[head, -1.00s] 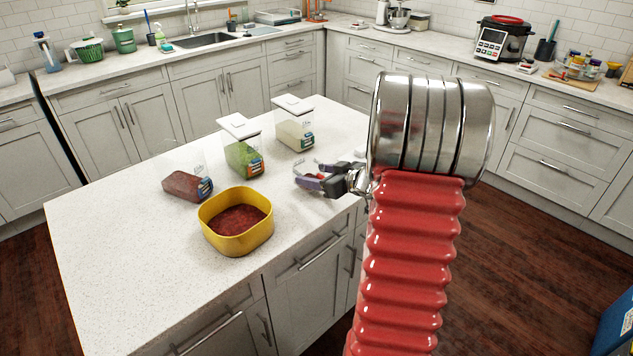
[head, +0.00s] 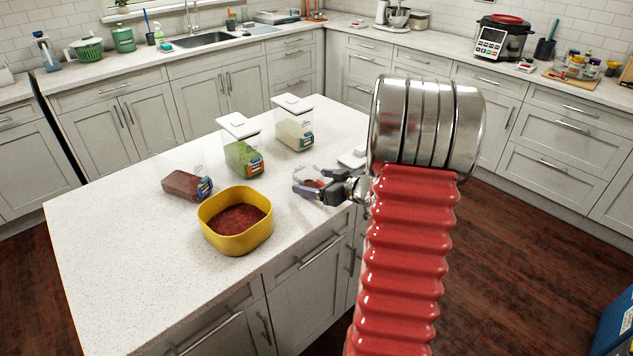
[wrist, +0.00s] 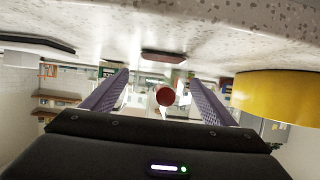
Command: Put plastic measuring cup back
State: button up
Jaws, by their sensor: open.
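My gripper (head: 306,183) is open over the right side of the island counter, with its purple-lined fingers spread. It also shows in the wrist view (wrist: 160,98). A small clear piece with a dark red part (head: 314,182) shows between the fingers; it appears to be the plastic measuring cup, but it is too small to be sure. In the wrist view a round red face (wrist: 165,97) sits between the fingers, with a gap to each. A yellow bowl (head: 222,236) with red granules stands left of my gripper. A clear container with red contents (head: 181,186) is behind the bowl.
Clear containers with green (head: 243,158) and white contents (head: 294,133) stand farther back on the counter (head: 120,255). A flat white piece (head: 352,159), perhaps a lid, lies behind my gripper. The left front of the counter is clear. My red arm covers much of the right side.

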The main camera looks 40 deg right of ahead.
jog(key=shift+s+r, duration=0.1)
jog(key=shift+r, duration=0.1)
jog(key=v, duration=1.1)
jog(key=shift+s, duration=0.35)
jog(key=shift+r, duration=0.15)
jog(key=w+a+r+m+g+h, duration=0.2)
jog(key=w+a+r+h, duration=0.35)
jog(key=a+r, duration=0.4)
jog(key=s+a+g+y, duration=0.1)
jog(key=s+a+g, duration=0.1)
jog(key=s+a, duration=0.4)
jog(key=s+a+f+n+g+y, duration=0.1)
jog(key=s+a, duration=0.5)
jog(key=a, duration=0.6)
jog(key=s+a+g+y, duration=0.3)
jog(key=s+a, duration=0.3)
jog(key=a, duration=0.3)
jog(key=shift+f+n, duration=0.3)
jog(key=shift+f, duration=0.1)
